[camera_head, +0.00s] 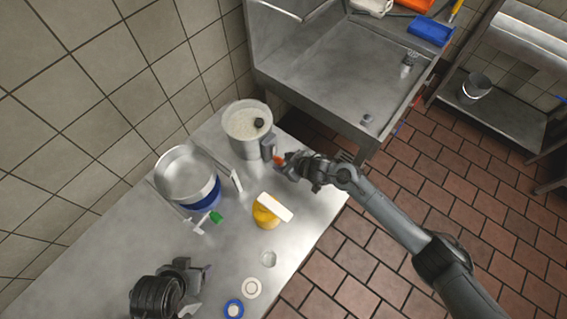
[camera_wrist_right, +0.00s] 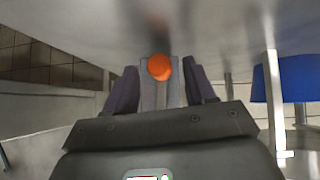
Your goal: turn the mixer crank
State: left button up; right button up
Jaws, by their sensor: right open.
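In the head view, a metal pot (camera_head: 238,143) with pale grainy contents and a dark knob stands at the table's far end. A grey block (camera_head: 267,147) sits at its right side, with an orange knob (camera_head: 280,157) beside it. I cannot tell for certain which part is the mixer crank. My right gripper (camera_head: 286,162) is at this orange knob. In the right wrist view, the round orange knob (camera_wrist_right: 159,67) shows between the open, dark fingers, in front of a grey block. Contact is unclear. My left gripper (camera_head: 198,286) is at the lower left, its opening unclear.
A wide pan (camera_head: 182,174) with a blue band stands left, near a green knob (camera_head: 216,217). A yellow container (camera_head: 264,215) with a white piece on top, a clear cup (camera_head: 268,259) and two rings lie nearer. A sink (camera_head: 345,70) stands behind.

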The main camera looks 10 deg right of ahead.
jog(key=shift+w+a+f, duration=0.25)
jog(key=shift+w+f, duration=0.05)
grip_shut()
dwell(0.3)
